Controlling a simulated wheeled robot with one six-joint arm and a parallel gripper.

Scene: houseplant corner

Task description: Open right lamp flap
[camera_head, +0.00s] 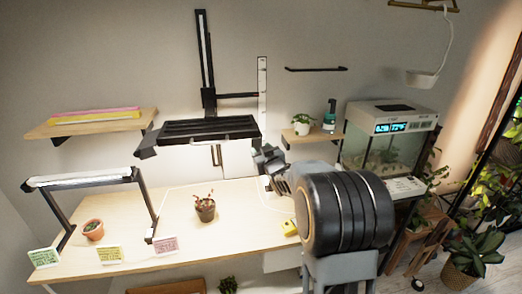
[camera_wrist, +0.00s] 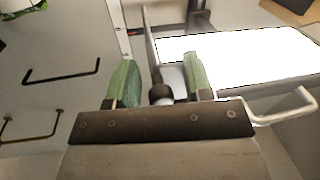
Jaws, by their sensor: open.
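The lamp (camera_head: 210,129) is a black panel hanging on a wall-mounted post. Its left end has an angled black flap (camera_head: 146,148). The right flap cannot be clearly made out in the head view, where my gripper (camera_head: 264,160) is close to the lamp's right end. In the wrist view, the lamp's lit white underside (camera_wrist: 245,55) lies beyond and right of my gripper (camera_wrist: 160,66). My gripper's green fingers are apart. A thin grey bar (camera_wrist: 149,42) shows between them, with a dark rounded end; I cannot tell whether it is the flap or whether it touches a finger.
A shelf with a plant and bottle (camera_head: 315,135) is right of my gripper. A wall bar (camera_wrist: 62,74) shows in the wrist view. Below are the table (camera_head: 245,220), a potted plant (camera_head: 205,209) and a yellow block (camera_head: 290,227). A fish tank (camera_head: 388,140) stands at right.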

